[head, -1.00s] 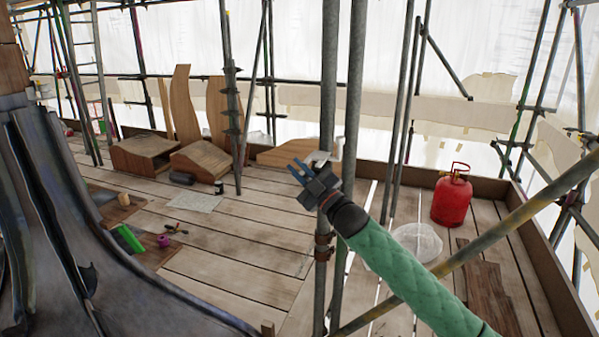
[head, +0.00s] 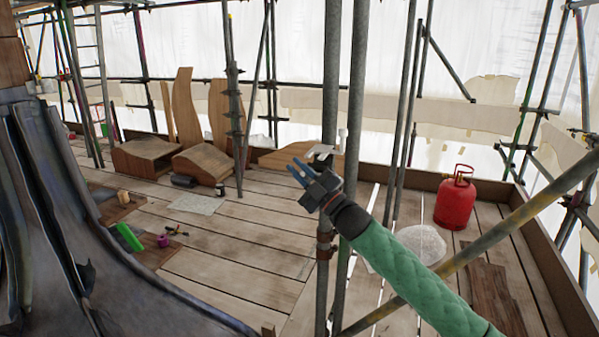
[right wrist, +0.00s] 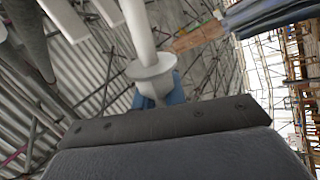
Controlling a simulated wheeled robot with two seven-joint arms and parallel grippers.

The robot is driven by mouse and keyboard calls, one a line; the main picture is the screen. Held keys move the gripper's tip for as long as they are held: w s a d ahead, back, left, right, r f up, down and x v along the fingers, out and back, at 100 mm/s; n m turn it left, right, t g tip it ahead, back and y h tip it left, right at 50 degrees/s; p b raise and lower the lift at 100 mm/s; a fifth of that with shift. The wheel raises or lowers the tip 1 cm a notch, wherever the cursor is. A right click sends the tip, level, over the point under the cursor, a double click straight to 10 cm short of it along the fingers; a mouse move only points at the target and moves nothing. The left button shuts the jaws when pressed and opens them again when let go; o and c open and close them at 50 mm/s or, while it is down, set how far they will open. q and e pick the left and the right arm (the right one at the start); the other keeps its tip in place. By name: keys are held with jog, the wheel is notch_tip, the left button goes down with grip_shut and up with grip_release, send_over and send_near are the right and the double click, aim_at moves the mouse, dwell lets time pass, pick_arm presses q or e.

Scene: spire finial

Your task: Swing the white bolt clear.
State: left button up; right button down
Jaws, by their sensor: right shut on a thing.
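The white bolt (right wrist: 151,68) shows in the right wrist view as a white rod with a round collar. My right gripper (right wrist: 165,94) has its blue fingers shut on it just below the collar. In the head view my right gripper (head: 299,172) is in front of two upright scaffold poles. White parts (head: 321,149) show just beyond it, with a short white peg (head: 342,137) at the right pole. The gripper and the poles hide much of the bolt there. My left gripper is in neither view.
Scaffold poles (head: 353,100) stand close to my right arm, and a diagonal pole (head: 480,242) crosses at the right. A red gas bottle (head: 455,202) stands on the plank deck. Wooden forms (head: 145,157) stand at the back left. The mid-deck planks (head: 240,235) are mostly clear.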

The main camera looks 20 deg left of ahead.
dwell(0.3)
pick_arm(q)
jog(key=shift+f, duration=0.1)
pick_arm(e)
jog(key=c, duration=1.5)
grip_release()
jog(key=shift+o, duration=0.2)
jog(key=b+v, duration=0.1)
jog(key=v, duration=0.6)
jog(key=shift+b, duration=0.4)
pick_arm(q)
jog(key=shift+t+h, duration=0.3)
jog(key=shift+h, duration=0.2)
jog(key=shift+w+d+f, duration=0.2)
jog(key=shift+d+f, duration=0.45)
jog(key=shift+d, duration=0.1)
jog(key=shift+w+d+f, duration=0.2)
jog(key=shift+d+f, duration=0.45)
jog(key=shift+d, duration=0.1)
pick_arm(e)
jog(key=shift+s+d+f, duration=0.1)
jog(key=shift+d+f, duration=0.15)
jog(key=shift+d, duration=0.05)
